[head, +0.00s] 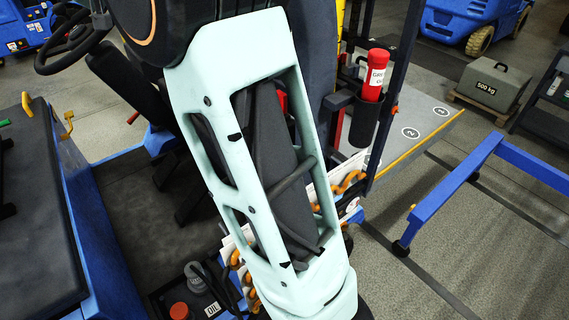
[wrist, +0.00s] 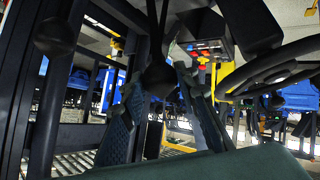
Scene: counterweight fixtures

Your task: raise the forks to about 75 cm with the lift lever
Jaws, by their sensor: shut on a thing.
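In the wrist view, my gripper (wrist: 158,100) has its two textured finger pads on either side of a black lever knob (wrist: 158,77). It is shut on this knob, which looks like that of the lift lever; no label on it can be read. A second black knob (wrist: 54,34) stands on its own to the left, nearer the camera. In the head view my pale green arm covers the middle, and my gripper and the held lever are hidden. I cannot make out the forks or their height in either view.
A steering wheel (wrist: 275,70) and a panel with coloured buttons (wrist: 203,48) are close to the right of my gripper. In the head view, a red cylinder (head: 375,75), a blue frame (head: 455,188) and a 500 kg weight (head: 493,84) are at right. Floor shows between them.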

